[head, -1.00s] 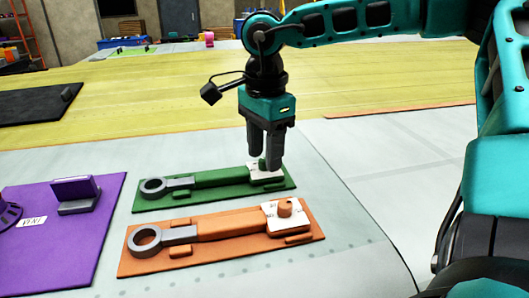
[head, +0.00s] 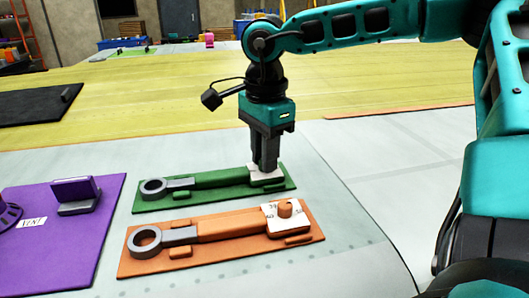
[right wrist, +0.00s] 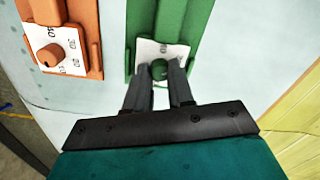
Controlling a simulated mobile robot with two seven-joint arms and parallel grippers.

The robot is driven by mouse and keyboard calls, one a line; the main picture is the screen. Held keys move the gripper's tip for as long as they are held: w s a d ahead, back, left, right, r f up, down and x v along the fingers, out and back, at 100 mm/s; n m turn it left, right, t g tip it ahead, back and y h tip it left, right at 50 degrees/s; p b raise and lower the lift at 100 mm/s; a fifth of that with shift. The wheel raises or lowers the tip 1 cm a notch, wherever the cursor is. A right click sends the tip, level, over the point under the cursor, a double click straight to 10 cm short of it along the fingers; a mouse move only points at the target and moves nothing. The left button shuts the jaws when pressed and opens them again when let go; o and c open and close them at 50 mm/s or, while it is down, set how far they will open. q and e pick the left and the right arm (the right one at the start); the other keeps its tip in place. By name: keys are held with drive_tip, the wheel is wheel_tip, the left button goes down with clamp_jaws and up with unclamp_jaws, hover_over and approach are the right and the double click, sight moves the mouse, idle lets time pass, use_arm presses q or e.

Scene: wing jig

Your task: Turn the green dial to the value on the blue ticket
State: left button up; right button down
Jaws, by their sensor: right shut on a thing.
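The green tool (head: 220,178), with a grey ring at its left end, lies on its green board (head: 155,206). Its green dial (right wrist: 158,70) sits on a white scale card (right wrist: 172,50) at the right end. My right gripper (head: 264,166) points straight down there and is shut on the green dial. In the right wrist view its fingers (right wrist: 160,84) stand on both sides of the dial. The head view hides the dial behind the fingers. The numbers on the green card are too small to read surely. I see no blue ticket. My left gripper is not in view.
An orange tool (head: 225,224) with its own dial (head: 285,207) and white card lies just in front. A purple board (head: 85,245) with a grey-purple block is at the left. The pale table right of the boards is clear.

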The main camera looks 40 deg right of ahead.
drive_tip(key=shift+f+m+b, duration=0.15)
drive_tip(key=shift+m+b, duration=1.1)
drive_tip(key=shift+m, duration=0.05)
drive_tip(key=m+b, duration=0.2)
drive_tip(key=m, duration=0.1)
drive_tip(key=shift+m, duration=0.3)
drive_tip(key=shift+m+b, duration=0.35)
drive_tip(key=shift+m, duration=0.05)
drive_tip(key=shift+m+b, duration=0.35)
drive_tip(key=shift+m, duration=0.45)
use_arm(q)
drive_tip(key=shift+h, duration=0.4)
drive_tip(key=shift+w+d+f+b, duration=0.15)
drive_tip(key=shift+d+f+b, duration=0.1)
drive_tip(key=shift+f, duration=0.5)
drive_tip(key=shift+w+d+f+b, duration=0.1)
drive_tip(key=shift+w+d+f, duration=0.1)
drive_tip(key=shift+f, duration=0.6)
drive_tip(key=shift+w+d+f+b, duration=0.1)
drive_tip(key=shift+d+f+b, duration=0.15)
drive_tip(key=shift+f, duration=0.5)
use_arm(e)
drive_tip(key=shift+m, duration=1.5)
drive_tip(key=c, duration=1)
unclamp_jaws()
drive_tip(key=shift+o, duration=0.2)
